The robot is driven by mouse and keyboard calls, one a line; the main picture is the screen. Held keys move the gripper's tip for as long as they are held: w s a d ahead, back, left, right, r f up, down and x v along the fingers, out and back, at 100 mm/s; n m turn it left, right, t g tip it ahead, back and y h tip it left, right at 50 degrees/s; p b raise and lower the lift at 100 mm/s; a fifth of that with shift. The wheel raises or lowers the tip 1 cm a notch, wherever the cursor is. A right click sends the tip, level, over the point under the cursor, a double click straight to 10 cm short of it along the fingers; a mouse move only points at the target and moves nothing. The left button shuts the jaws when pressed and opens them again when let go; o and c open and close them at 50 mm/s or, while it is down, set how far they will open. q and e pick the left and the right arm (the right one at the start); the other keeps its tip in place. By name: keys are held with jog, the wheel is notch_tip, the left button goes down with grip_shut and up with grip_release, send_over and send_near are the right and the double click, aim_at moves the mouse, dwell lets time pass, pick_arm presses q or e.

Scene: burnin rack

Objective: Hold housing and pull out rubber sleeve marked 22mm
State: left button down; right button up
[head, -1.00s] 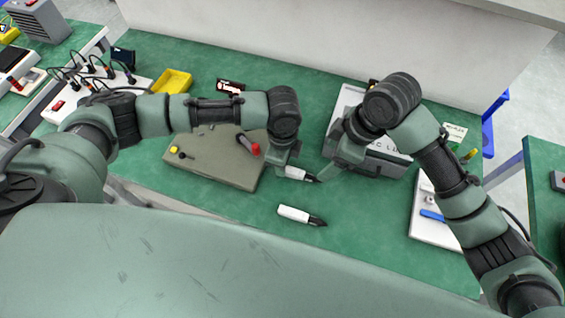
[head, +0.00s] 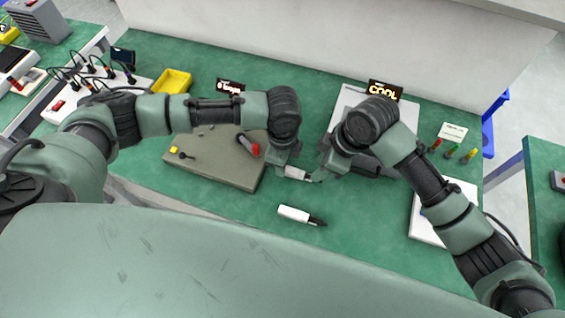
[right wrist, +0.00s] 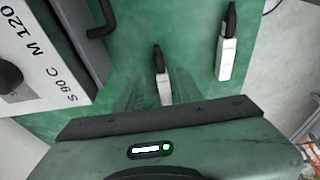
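A white housing (head: 296,173) with a black tip is in my left gripper (head: 288,168), above the green table. The same housing shows in the right wrist view (right wrist: 164,92), black tip pointing up. My right gripper (head: 318,174) is at its tip end; its fingers seem to stand apart on both sides of the housing in the wrist view, with no clear contact. A second white housing (head: 295,213) with a black tip lies on the table in front, also in the wrist view (right wrist: 225,58). No 22mm marking is readable.
A grey-beige box (head: 215,165) with a red knob stands left of the grippers. A machine (right wrist: 40,60) lettered M 120 stands behind right.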

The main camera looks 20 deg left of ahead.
jog(key=shift+x, duration=3.15)
grip_shut()
jog(key=o, duration=0.8)
grip_release()
jog(key=v, duration=1.2)
